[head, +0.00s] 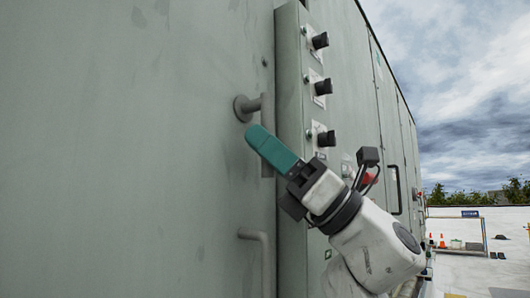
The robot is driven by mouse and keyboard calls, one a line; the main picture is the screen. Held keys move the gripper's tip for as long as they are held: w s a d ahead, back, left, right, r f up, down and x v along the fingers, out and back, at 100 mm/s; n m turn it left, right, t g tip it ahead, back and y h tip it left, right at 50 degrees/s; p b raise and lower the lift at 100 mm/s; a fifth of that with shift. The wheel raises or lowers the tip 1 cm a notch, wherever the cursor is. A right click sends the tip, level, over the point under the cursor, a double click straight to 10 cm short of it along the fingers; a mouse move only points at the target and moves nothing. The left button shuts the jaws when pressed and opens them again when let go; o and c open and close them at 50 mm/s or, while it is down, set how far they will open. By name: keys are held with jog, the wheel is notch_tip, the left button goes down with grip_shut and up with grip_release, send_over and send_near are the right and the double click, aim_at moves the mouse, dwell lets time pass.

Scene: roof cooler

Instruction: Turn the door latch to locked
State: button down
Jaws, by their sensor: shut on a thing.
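The door latch (267,112) is a grey lever on a round boss at the left of the green-grey cabinet's upright post in the head view. Its bar hangs roughly straight down from the boss. My gripper (260,142) reaches in from the lower right, and its teal finger lies across the middle of the bar. It is shut on the latch lever. The far finger and the grip itself are hidden behind the teal one. The lever's lower end shows just below the finger.
A bent grey bar (252,236) juts from the door below the latch. Black knobs (320,41) line the post to the right, near my wrist. A red part (369,179) shows behind my wrist. Open roof (470,275) lies at the far right.

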jog(key=shift+w+d, duration=0.1)
jog(key=shift+w, duration=0.1)
jog(key=c, duration=1.4)
grip_release()
jog(key=shift+o, duration=0.2)
jog(key=shift+d+f, duration=0.1)
jog(key=v, duration=1)
jog(key=shift+d+f, duration=0.2)
